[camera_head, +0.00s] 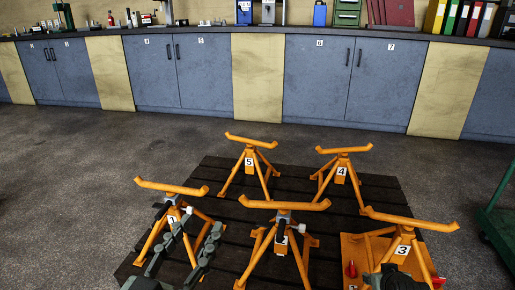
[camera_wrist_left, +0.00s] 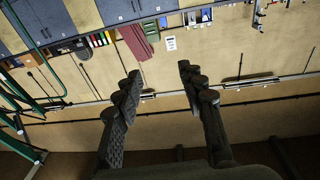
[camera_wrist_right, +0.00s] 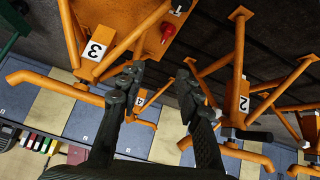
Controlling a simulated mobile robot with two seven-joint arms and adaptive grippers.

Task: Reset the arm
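My left gripper (camera_head: 190,228) is at the lower left of the head view, in front of the left orange stand (camera_head: 172,188), whose number tag it partly hides. In the left wrist view its fingers (camera_wrist_left: 160,80) are apart with nothing between them, facing the wall and cabinets. My right gripper shows only in part at the bottom right of the head view (camera_head: 395,279), in front of the stand marked 3 (camera_head: 403,249). In the right wrist view its fingers (camera_wrist_right: 156,82) are apart and empty, with stands 3 (camera_wrist_right: 96,50) and 2 (camera_wrist_right: 243,103) beyond them.
Orange stands marked 5 (camera_head: 249,160) and 4 (camera_head: 341,172) stand farther back on the dark slatted platform (camera_head: 213,172). A red-handled item (camera_head: 351,269) is on the orange base by stand 3. A green cart (camera_head: 497,222) is at right. Floor before the blue cabinets (camera_head: 180,72) is clear.

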